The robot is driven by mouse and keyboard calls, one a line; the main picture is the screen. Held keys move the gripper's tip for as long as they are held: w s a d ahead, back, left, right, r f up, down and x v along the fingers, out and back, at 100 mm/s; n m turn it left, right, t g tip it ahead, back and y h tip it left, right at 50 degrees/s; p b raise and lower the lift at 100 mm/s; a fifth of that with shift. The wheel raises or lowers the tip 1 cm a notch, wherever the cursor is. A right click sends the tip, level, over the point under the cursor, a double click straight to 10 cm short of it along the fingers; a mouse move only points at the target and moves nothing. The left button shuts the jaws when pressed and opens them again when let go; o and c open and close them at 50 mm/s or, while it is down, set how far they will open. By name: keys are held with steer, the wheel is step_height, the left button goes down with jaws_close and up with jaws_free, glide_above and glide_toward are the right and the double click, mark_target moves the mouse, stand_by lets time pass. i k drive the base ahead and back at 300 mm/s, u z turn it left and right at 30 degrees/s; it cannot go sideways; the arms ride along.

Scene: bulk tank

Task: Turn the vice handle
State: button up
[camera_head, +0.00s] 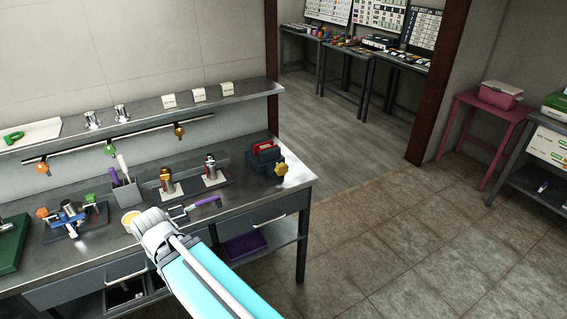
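A dark blue block-shaped fixture with a red piece in its top (263,156) stands at the right end of the metal workbench; it looks like the vice. A yellow star-shaped knob (281,169) on its right front side looks like its handle. My arm reaches in from the bottom, and its grey wrist is over the front of the bench, left of the vice and well apart from it.
The workbench (240,203) holds two valve-like fittings (167,181) (210,168), a pen cup (126,193), a purple-handled tool (206,201) and a blue fixture with orange and green knobs (70,214). A shelf (150,119) hangs above. The floor (390,240) to the right is clear.

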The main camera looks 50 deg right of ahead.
mark_target(281, 169)
steer(key=k, duration=0.5)
steer(key=z, duration=1.1)
steer(key=i, duration=1)
steer(key=u, duration=0.05)
steer(key=k, duration=0.25)
steer(key=z, duration=0.1)
